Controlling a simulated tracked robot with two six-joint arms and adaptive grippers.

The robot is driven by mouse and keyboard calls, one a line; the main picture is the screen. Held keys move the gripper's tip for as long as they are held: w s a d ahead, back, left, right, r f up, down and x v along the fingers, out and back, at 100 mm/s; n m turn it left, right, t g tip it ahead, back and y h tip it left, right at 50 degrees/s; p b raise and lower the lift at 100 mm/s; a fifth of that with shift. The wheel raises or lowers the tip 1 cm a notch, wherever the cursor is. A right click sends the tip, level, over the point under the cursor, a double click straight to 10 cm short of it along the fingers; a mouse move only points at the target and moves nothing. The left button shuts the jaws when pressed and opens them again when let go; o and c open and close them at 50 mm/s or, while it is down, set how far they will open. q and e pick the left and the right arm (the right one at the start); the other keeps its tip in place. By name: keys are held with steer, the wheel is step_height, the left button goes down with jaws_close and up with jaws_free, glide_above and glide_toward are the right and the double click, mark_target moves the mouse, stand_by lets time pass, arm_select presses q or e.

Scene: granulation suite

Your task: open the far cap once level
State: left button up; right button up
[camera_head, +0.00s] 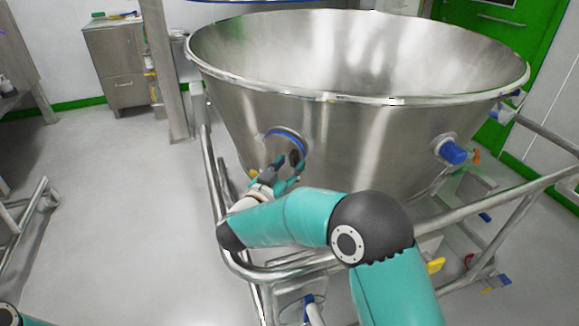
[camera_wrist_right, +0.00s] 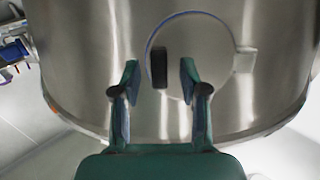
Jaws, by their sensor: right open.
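A large steel conical vessel (camera_head: 350,140) carries a round port cover with a blue ring (camera_head: 287,143) on its front left side. In the right wrist view the round cover (camera_wrist_right: 205,45) faces me, with a dark upright handle (camera_wrist_right: 159,68) on it. My right gripper (camera_head: 283,172) is open at this cover. In the wrist view the fingers of the right gripper (camera_wrist_right: 160,80) stand either side of the handle, apart from it in the picture. A blue cap (camera_head: 453,152) sits on a fitting at the vessel's right. My left gripper is out of view.
A tubular steel frame (camera_head: 211,175) surrounds the vessel, with a rail crossing below and right. A steel cabinet (camera_head: 115,60) and a post (camera_head: 168,75) stand behind at left. Open grey floor (camera_head: 110,200) lies left of the frame.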

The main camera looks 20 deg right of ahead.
steer(key=shift+w+d, duration=0.3)
steer(key=shift+w, duration=0.05)
jaws_close()
steer(key=shift+a, duration=0.1)
